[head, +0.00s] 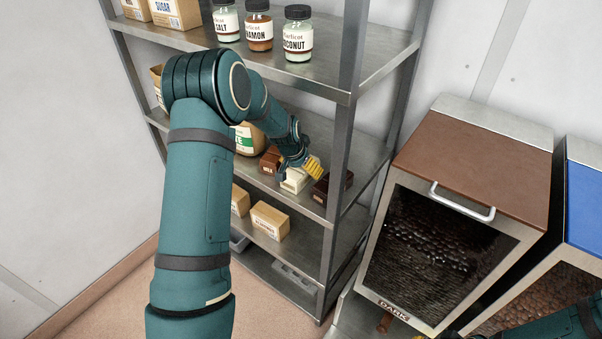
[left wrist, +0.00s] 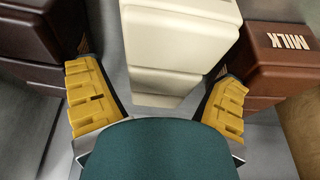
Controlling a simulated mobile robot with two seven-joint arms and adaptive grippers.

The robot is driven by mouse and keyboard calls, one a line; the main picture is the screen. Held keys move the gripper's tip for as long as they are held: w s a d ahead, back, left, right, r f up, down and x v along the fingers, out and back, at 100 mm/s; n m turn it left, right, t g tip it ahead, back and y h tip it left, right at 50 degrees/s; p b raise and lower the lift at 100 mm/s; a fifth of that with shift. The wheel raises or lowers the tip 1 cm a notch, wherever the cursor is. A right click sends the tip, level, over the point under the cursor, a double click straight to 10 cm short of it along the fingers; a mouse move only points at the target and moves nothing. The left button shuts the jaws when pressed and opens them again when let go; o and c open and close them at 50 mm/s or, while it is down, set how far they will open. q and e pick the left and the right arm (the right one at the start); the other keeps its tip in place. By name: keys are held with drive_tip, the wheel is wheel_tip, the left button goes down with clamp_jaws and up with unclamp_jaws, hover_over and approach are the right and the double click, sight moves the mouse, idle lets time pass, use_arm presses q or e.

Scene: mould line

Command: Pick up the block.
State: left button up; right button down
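Three chocolate-style blocks stand in a row on the middle shelf. The white block (head: 296,182) is in the centre, between a brown block marked MILK (head: 268,160) and a dark brown block (head: 322,190). My left gripper (head: 300,169) is open over the white block. In the left wrist view, the white block (left wrist: 180,45) lies between the spread yellow fingers, with gaps on both sides. The milk block (left wrist: 275,60) is to the right and the dark block (left wrist: 40,40) to the left. My right gripper is mostly cut off at the head view's bottom edge.
Jars (head: 259,28) stand on the shelf above, close to my left arm. A rack post (head: 340,150) rises beside the dark block. Small cartons (head: 270,220) sit on the shelf below. A brown-topped bin marked DARK (head: 450,220) stands to the right.

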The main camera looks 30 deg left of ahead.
use_arm(q)
drive_tip(key=shift+s+a+f, duration=0.2)
drive_tip(key=shift+s+f, duration=0.05)
drive_tip(key=c, duration=1)
drive_tip(key=shift+r, duration=0.1)
drive_tip(key=shift+w+r, duration=0.15)
